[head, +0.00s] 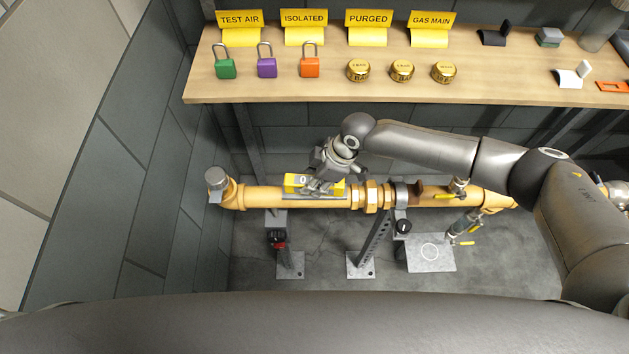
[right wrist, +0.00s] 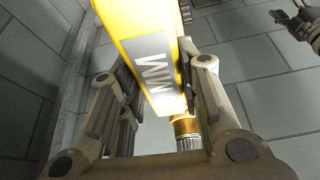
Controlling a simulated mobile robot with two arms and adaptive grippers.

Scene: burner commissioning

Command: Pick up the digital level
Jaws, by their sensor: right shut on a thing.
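The digital level is a yellow bar (head: 298,182) over the left part of the yellow pipe (head: 262,196) in the head view. My right gripper (head: 322,187) comes down on it from above and is shut on it near its right part. My left gripper is not in view.
A wooden shelf (head: 215,85) above the pipe holds yellow signs, green (head: 225,67), purple (head: 266,67) and orange (head: 310,66) padlocks, and brass caps (head: 402,71). Pipe stands (head: 363,262), yellow-handled valves (head: 457,188) and a grey plate (head: 430,262) are below and right. A wall closes the left side.

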